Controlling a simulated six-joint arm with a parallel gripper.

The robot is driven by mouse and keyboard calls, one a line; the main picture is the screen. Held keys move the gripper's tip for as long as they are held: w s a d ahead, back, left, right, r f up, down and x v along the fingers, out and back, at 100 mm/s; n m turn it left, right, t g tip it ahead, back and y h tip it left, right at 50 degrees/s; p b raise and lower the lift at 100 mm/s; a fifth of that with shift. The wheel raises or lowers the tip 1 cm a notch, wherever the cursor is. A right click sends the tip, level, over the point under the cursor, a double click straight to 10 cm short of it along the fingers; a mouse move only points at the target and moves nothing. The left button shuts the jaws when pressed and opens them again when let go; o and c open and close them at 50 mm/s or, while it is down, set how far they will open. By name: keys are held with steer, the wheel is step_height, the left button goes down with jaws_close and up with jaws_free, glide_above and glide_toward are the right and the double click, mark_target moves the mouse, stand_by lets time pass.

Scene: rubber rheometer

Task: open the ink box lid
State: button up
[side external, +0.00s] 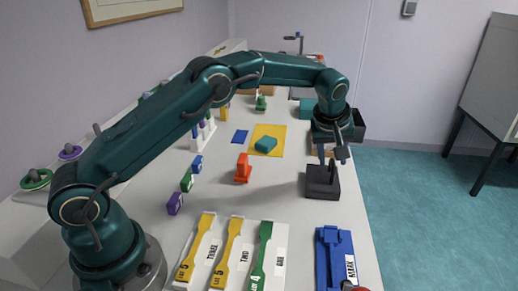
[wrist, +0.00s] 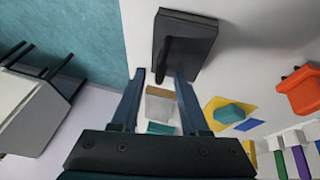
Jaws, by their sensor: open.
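My gripper (side external: 333,156) is open and empty, pointing down above a black square block (side external: 322,184) with a thin upright dark post. In the wrist view, my gripper (wrist: 172,78) has its two blue fingers apart. The black block (wrist: 195,40) lies just beyond the fingertips, and its post (wrist: 172,54) shows in line with the gap between them. I cannot tell whether they touch. No part is clearly marked as the ink box or its lid.
A teal block (side external: 266,145) sits on a yellow sheet (side external: 270,129). An orange piece (side external: 243,168) stands left of the black block. Labelled specimen cards and a blue fixture (side external: 334,258) are in front. A brown and white box (wrist: 161,106) shows between my fingers in the wrist view.

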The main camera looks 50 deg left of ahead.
steer(key=shift+c, duration=0.3)
jaws_close()
stand_by(1.1)
